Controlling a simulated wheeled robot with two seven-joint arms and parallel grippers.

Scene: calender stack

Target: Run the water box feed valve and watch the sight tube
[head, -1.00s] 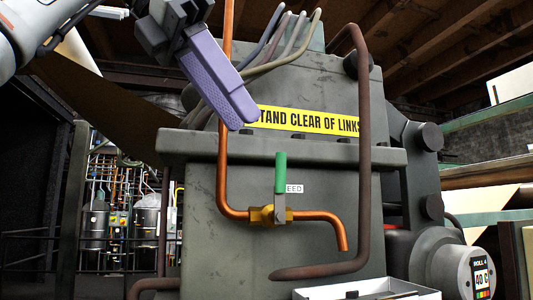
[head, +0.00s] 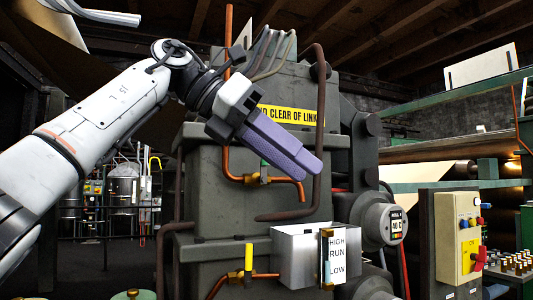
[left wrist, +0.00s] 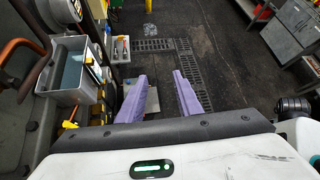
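My left gripper (head: 308,172) is in front of the grey machine, above the water box; its purple fingers overlap in the head view. In the left wrist view the fingers (left wrist: 159,76) stand apart with nothing between them. The feed valve (head: 264,180), brass with a green handle, is on the copper pipe behind the gripper and partly hidden by it. The grey water box (head: 295,262) is below the pipe's end; it also shows in the left wrist view (left wrist: 70,95). The sight tube (head: 326,262) stands on its front beside a HIGH/RUN/LOW card (head: 337,255); its level is unclear.
A yellow-handled valve (head: 248,263) sits on a lower copper pipe left of the box. A dark bent pipe (head: 319,120) runs just behind the fingers. A gauge marked 40 C (head: 395,224) and a yellow control box (head: 457,238) are to the right.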

